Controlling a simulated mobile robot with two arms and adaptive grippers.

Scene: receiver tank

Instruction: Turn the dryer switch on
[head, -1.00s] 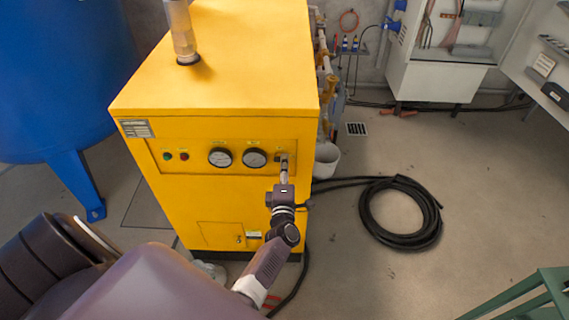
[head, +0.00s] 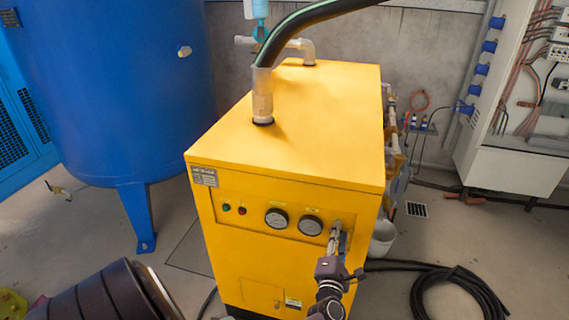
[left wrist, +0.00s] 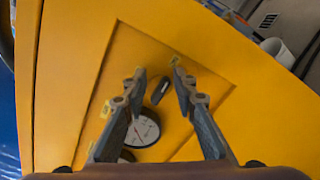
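The yellow dryer (head: 290,140) stands in the middle of the head view, with a front panel of two gauges and two small lights. The dryer switch (left wrist: 160,90) is a small dark elongated knob at the panel's right end, tilted in the left wrist view. My left gripper (left wrist: 157,68) is open, with one finger on each side of the switch. A gap shows between the switch and each finger. In the head view, my left gripper (head: 336,228) is in front of the panel's right end and largely hides the switch. My right gripper is not in view.
A round gauge (left wrist: 143,130) sits close beside one finger. A blue tank (head: 110,90) stands left of the dryer. A black hose coil (head: 455,290) lies on the floor at right, and a white bucket (head: 384,238) stands beside the dryer.

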